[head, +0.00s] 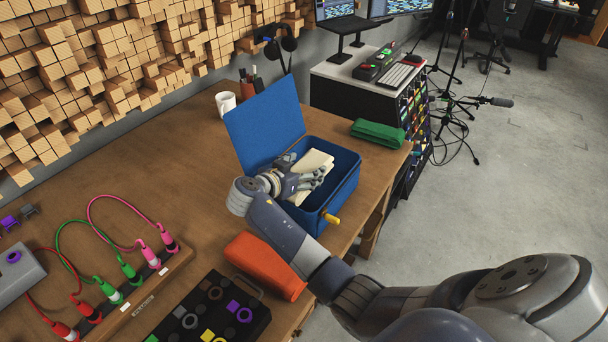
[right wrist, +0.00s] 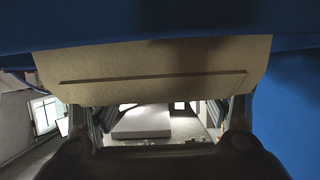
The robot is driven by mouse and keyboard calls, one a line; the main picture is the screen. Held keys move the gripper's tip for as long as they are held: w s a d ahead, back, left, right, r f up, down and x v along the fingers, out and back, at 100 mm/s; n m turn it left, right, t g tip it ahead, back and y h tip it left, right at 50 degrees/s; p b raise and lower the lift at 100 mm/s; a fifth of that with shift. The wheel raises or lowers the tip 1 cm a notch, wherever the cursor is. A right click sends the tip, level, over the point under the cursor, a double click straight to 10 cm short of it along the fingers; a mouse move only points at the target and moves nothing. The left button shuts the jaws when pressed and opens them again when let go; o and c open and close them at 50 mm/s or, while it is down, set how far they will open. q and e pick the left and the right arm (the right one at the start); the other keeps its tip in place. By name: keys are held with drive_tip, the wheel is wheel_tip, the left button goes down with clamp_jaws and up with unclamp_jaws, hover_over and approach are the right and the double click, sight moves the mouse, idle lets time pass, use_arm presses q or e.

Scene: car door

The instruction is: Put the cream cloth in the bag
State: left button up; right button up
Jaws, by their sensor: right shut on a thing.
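The blue bag (head: 345,190) stands on the wooden table with its lid (head: 264,122) raised at the back left. My right gripper (head: 312,178) reaches into the bag's opening and is shut on the cream cloth (head: 316,160). Part of the cloth shows behind the fingers and part in front of them, within the bag's walls. In the right wrist view the folded cloth (right wrist: 150,72) spans the space between the fingers, with blue bag fabric (right wrist: 285,85) around it. I cannot tell whether the cloth touches the bag's floor. My left gripper is out of view.
A green cloth (head: 378,133) lies behind the bag near the table's right edge. An orange cloth (head: 264,264) lies in front, beneath my right arm. A white mug (head: 226,103) stands behind the lid. Cables and a patch board (head: 140,300) occupy the front left.

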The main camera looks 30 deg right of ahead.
wheel_tip(320, 180, down, 2)
drive_tip(key=shift+f, duration=0.1)
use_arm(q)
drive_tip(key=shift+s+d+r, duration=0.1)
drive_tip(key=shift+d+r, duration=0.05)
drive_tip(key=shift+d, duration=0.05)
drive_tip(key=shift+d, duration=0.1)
use_arm(e)
drive_tip(key=shift+f, duration=0.15)
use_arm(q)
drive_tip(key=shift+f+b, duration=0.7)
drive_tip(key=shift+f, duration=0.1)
use_arm(e)
drive_tip(key=shift+f, duration=0.5)
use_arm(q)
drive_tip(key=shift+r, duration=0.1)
use_arm(e)
drive_tip(key=o, duration=1.2)
drive_tip(key=shift+r, duration=0.1)
